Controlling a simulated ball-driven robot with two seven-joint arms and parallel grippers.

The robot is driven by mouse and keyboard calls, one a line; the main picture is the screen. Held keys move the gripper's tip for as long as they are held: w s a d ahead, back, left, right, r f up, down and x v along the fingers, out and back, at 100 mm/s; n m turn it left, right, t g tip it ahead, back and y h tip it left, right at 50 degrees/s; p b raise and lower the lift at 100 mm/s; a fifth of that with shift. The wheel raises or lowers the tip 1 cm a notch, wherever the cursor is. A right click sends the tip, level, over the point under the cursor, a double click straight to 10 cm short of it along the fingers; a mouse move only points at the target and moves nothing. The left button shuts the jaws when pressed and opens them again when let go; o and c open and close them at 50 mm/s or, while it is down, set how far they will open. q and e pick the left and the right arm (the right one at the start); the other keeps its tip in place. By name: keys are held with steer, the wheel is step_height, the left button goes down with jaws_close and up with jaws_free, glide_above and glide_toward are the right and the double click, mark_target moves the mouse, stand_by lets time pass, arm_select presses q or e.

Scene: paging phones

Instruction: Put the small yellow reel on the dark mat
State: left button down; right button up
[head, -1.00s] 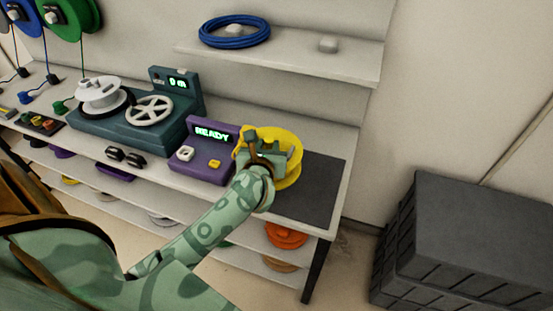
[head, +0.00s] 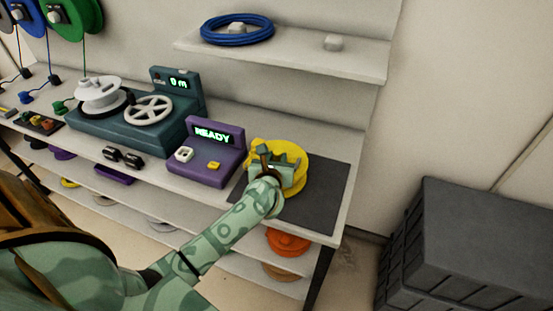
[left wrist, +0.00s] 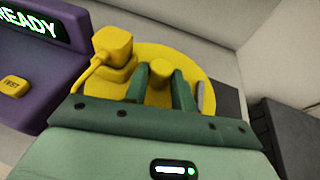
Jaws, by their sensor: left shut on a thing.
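The small yellow reel (head: 290,161) is over the dark mat (head: 315,200) at the right end of the bench. My left gripper (head: 277,160) is shut on it, and the arm hides part of its near side. In the left wrist view the reel (left wrist: 195,68) fills the middle, with my left gripper's fingers (left wrist: 160,85) on either side of its central hub. A yellow plug (left wrist: 113,43) on a short cord sits at the reel's left side. I cannot tell whether the reel touches the mat. My right gripper is not in view.
A purple tester (head: 215,155) reading READY stands just left of the mat. A teal winding machine (head: 130,125) is farther left. A shelf with a blue cable coil (head: 236,30) is above. A dark crate (head: 470,240) stands right of the bench. The mat's right part is clear.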

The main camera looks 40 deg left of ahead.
arm_select(q)
steer(key=shift+f, duration=0.1)
steer(key=c, duration=1.1)
jaws_free()
steer(key=shift+c, duration=0.2)
steer(key=shift+r, duration=0.25)
steer(key=p+v, duration=0.2)
steer(key=v, duration=1)
